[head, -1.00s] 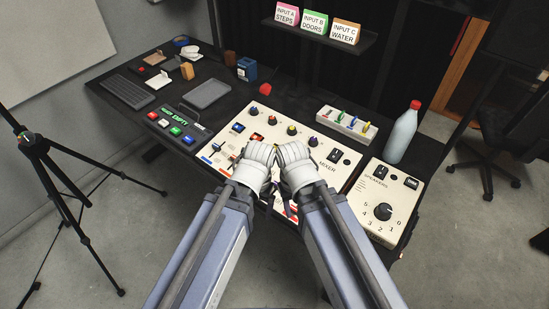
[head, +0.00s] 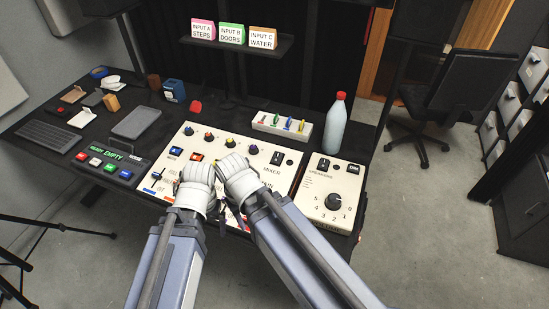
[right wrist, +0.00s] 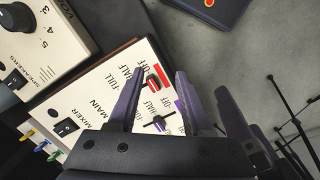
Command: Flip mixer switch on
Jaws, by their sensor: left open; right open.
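The mixer switch (head: 278,159) is a small black rocker above the MIXER label, on the right of the cream mixer panel (head: 292,178). The right wrist view also shows the mixer switch (right wrist: 67,127) beside its label. Which way it is tipped is too small to tell.
A cream speakers box (head: 335,215) with a black knob stands right of the panel. A bottle (head: 335,124) and a box with coloured levers (head: 283,126) stand behind. A button box (head: 108,163) lies left. A shelf with three input cards (head: 232,34) hangs above.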

